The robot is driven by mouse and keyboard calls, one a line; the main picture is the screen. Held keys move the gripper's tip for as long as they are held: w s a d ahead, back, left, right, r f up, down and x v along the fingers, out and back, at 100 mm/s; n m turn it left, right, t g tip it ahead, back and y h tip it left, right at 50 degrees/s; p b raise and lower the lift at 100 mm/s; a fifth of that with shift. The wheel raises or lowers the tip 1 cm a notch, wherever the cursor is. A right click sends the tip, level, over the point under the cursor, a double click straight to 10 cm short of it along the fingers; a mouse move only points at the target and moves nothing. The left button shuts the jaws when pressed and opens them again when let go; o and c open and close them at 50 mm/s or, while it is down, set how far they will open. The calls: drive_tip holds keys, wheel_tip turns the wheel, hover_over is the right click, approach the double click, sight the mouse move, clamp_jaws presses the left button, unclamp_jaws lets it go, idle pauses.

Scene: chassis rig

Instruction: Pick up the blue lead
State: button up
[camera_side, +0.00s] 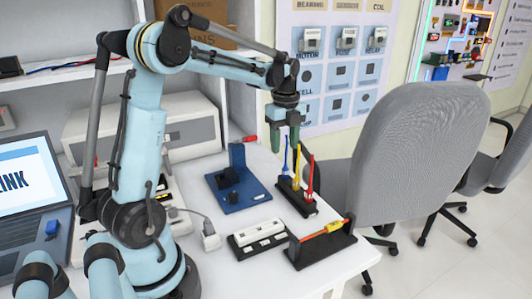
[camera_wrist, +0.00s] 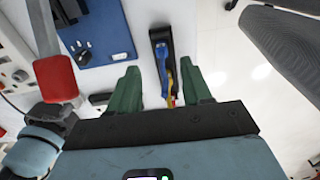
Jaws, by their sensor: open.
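The blue lead (camera_side: 286,158) stands upright in a black holder (camera_side: 296,201), at the far end of a row with a yellow lead (camera_side: 297,170) and a red lead (camera_side: 310,182). My gripper (camera_side: 286,148) points down with green fingers over the blue lead's top. The holder (camera_wrist: 159,36) also shows there. I cannot tell if a finger touches the lead.
A blue fixture (camera_side: 238,186) with a red handle (camera_side: 249,139) stands left of the holder. A white socket block (camera_side: 258,232) and a black stand with an orange-red tool (camera_side: 322,244) are nearer. A grey chair (camera_side: 421,150) is close to the table's right edge.

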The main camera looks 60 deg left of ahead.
sight(285, 168)
drive_tip(key=shift+w+d+f, duration=0.1)
drive_tip(key=shift+d+f, duration=0.1)
drive_tip(key=shift+f, duration=1.7)
drive_tip(key=shift+d+f, duration=0.15)
drive_tip(key=shift+f, duration=1.7)
clamp_jaws()
